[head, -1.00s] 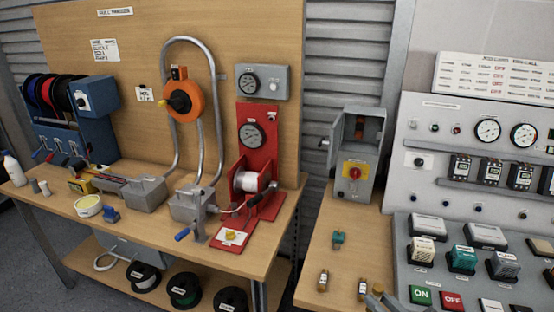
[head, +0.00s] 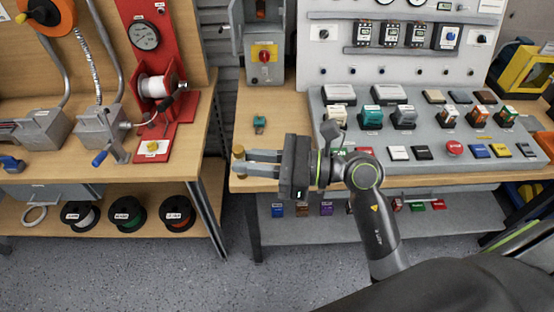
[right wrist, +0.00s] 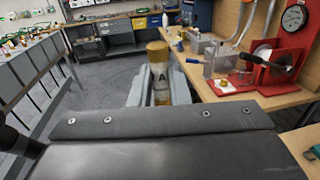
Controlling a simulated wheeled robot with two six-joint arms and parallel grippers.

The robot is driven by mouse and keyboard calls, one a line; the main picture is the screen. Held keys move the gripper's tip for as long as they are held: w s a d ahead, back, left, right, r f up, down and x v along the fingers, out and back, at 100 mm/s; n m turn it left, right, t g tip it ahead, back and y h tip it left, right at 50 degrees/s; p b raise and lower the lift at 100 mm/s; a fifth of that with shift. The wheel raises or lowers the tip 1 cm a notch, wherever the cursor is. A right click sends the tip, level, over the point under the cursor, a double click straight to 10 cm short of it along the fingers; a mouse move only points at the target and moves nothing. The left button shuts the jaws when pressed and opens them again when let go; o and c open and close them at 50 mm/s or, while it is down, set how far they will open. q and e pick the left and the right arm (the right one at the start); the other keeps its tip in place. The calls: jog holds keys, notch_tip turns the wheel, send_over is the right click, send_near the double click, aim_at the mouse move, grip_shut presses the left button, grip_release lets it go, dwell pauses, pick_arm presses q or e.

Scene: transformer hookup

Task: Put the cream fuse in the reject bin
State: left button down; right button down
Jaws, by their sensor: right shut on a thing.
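My right gripper (head: 243,160) is shut on a fuse with brass end caps and a pale body, which I take as the cream fuse (head: 238,169). In the right wrist view the fuse (right wrist: 161,77) stands upright between the two fingers (right wrist: 160,88), and a letter A shows on its body. In the head view the gripper points left, over the front left part of the right bench. I cannot make out a reject bin for certain. My left gripper is not in view.
A small teal part (head: 259,123) lies on the right bench (head: 285,110), behind the gripper. The sloped control panel (head: 345,120) is to the right. A gap separates this bench from the left bench (head: 150,185). Small coloured boxes (head: 326,208) sit on the shelf below.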

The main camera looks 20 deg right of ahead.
jog(key=shift+w+a+f+n+g, duration=0.6)
jog(key=shift+n+g, duration=1.15)
jog(key=shift+g, duration=0.9)
jog(key=shift+w+a+f+n+g, duration=0.5)
jog(key=shift+n+g, duration=1.3)
jog(key=shift+g, duration=0.9)
jog(key=shift+w+a+f+n+g, duration=0.4)
jog(key=shift+a+f+n+g, duration=0.3)
jog(key=shift+n+g, duration=1.5)
